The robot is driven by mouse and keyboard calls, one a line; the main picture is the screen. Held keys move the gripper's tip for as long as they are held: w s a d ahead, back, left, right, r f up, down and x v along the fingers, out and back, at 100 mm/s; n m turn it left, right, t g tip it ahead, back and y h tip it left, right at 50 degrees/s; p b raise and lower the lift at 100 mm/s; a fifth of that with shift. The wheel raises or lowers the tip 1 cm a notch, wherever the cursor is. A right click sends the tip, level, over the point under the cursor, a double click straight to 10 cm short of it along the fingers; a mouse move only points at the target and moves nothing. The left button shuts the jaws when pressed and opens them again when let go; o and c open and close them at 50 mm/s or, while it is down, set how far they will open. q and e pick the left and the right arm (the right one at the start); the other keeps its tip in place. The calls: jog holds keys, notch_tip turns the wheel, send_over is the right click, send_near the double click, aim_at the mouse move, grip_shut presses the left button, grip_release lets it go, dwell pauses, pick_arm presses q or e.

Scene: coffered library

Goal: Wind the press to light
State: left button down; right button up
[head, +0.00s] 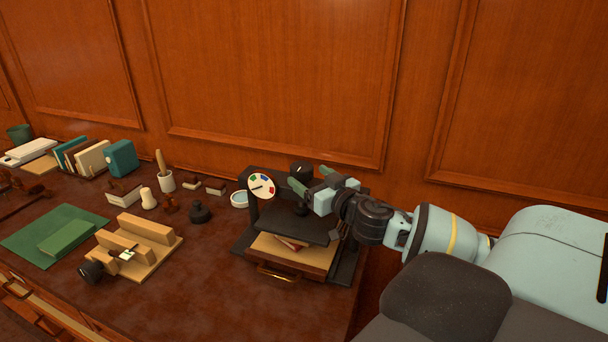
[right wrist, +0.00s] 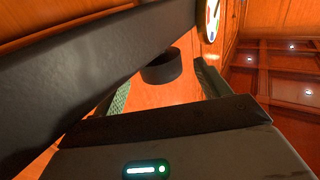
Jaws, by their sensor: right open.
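The black press (head: 296,226) stands at the right end of the desk. Its round white dial (head: 262,186) has coloured segments around the rim; I cannot tell for sure which one the thin needle points to. A dark round knob (head: 301,170) sits at the top of the press. My right gripper (head: 309,180) is open at the press top, with its green fingers near the knob. In the right wrist view the knob (right wrist: 162,67) shows between the two fingers, with no clear contact. A book (head: 290,243) lies under the dark platen. My left gripper is out of view.
The panelled wall is close behind. Bare desk lies in front of the dish.

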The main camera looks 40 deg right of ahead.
jog(key=shift+w+d, duration=0.15)
jog(key=shift+w, duration=1.25)
jog(key=c, duration=1)
jog(key=shift+o, duration=0.2)
jog(key=shift+h, duration=0.4)
